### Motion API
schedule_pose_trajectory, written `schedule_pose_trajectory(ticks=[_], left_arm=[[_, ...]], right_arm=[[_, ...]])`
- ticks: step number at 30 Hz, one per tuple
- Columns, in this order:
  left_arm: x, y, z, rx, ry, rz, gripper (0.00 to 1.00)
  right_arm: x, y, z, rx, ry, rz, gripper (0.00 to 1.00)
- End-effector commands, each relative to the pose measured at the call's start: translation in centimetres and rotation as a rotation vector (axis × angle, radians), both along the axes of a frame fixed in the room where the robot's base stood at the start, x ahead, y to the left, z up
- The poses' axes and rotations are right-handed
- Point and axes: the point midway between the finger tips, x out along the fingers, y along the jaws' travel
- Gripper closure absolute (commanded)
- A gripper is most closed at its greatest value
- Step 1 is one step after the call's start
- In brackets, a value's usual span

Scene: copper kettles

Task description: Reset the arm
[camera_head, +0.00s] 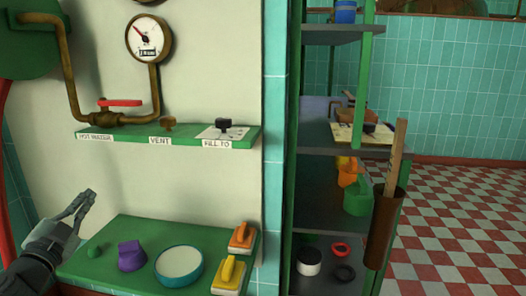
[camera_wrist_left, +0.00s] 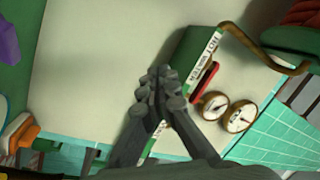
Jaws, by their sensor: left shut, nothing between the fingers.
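My left gripper (camera_head: 86,201) is at the lower left of the head view, raised in front of the pale wall panel and above the left end of the lower green shelf (camera_head: 105,264). Its fingers are shut and hold nothing. In the left wrist view the closed fingertips (camera_wrist_left: 160,88) are in the middle, with the green upper shelf edge and its label behind them. My right gripper is not in view.
The upper shelf (camera_head: 100,134) carries a red-handled valve (camera_head: 120,103) and two knobs. A gauge (camera_head: 148,38) hangs above. The lower shelf holds a purple object (camera_head: 131,256), a bowl (camera_head: 180,265) and two brushes (camera_head: 242,238). A rack (camera_head: 310,195) stands right.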

Motion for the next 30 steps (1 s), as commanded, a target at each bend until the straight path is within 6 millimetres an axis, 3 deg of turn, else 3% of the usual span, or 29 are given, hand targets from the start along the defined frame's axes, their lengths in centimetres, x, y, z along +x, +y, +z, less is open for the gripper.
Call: schedule_pose_trajectory(ticks=[1,3,8,12,15,18,22,25,30], left_arm=[[-1.0,0.2,-3.7,-0.077,0.072,0.066,1.0],[-2.8,0.5,-8.9,-0.162,0.181,0.156,1.0],[-8.3,-0.7,-19.7,-0.311,0.456,0.317,1.0],[-14.6,-3.7,-27.9,-0.414,0.719,0.41,1.0],[-19.7,-6.7,-32.6,-0.475,0.912,0.449,1.0],[-24.4,-9.7,-35.8,-0.523,1.083,0.466,1.0],[-29.0,-12.9,-38.1,-0.563,1.245,0.466,1.0],[-30.9,-14.4,-38.8,-0.578,1.315,0.46,1.0],[-31.8,-15.0,-39.2,-0.584,1.346,0.458,1.0]], right_arm=[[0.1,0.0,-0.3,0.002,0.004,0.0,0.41],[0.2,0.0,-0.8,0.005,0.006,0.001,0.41],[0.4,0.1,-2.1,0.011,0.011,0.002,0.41],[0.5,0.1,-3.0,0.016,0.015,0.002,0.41],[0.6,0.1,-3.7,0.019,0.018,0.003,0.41],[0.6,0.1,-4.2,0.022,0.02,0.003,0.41],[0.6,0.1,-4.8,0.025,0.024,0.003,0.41],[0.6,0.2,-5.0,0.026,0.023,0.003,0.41],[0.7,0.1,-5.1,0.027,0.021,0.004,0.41]])
